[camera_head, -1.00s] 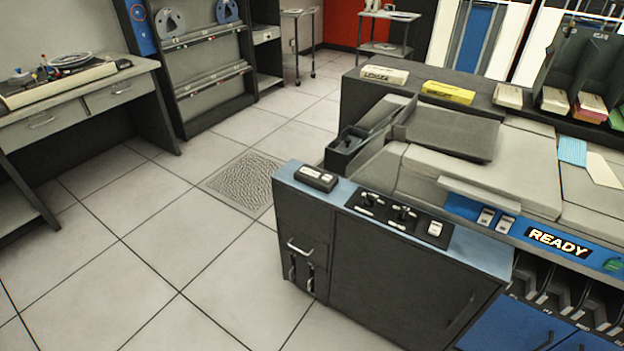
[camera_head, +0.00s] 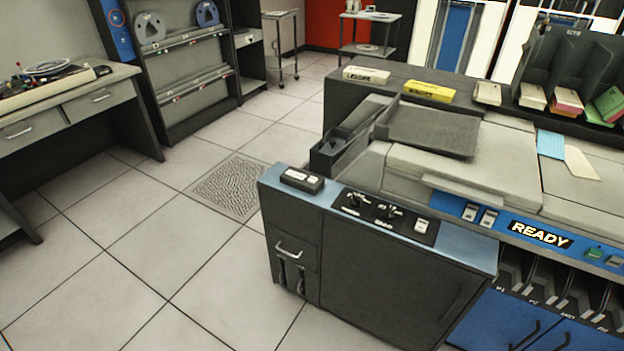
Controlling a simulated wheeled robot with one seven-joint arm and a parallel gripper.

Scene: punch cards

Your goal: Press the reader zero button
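The card machine (camera_head: 390,270) stands at the right, with a dark body and a blue top edge. A black control panel (camera_head: 385,215) on its near top holds two dark knobs and a white switch (camera_head: 421,226). A small dark box with white labels (camera_head: 301,180) sits at the left end of the blue top. The button labels are too small to read. My gripper is not in view.
Card boxes, including a yellow one (camera_head: 428,91), line the shelf behind the machine. A desk (camera_head: 60,110) and a tape rack (camera_head: 190,80) stand at the left. The tiled floor (camera_head: 150,270) left of the machine is clear, with a grate (camera_head: 230,185) in it.

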